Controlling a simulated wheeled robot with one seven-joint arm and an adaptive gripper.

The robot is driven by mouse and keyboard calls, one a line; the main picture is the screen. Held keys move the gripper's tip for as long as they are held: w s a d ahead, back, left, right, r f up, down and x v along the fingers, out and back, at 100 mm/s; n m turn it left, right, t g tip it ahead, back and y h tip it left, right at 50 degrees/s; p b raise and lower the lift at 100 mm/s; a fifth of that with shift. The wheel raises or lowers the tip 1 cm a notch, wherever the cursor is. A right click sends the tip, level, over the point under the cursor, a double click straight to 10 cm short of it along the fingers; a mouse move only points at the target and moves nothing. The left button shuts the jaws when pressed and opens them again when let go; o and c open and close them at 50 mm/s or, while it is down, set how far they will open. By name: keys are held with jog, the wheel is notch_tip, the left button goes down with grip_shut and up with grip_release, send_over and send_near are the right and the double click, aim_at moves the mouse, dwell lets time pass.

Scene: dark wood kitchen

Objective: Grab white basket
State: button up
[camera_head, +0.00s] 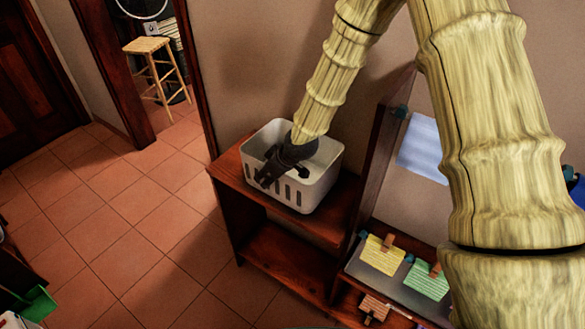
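The white basket (322,187) stands upright on the wooden shelf unit (310,222), near its left end. It is rectangular and open at the top, with slots in its side wall. My dark gripper (266,182) is at the basket, over its opening and near wall, and covers part of the rim. Its fingers are small and dark here. I cannot tell whether they are apart or closed, or whether they touch the basket wall.
A tall wooden divider (370,160) rises right of the basket. Notes clipped to a board (390,275) are at the lower right. A wooden stool (153,68) stands in the doorway. The tiled floor (130,220) to the left is clear. A green object (38,303) is at the lower left.

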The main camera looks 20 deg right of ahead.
grip_shut()
jog(key=shift+r, duration=0.1)
dwell(0.6)
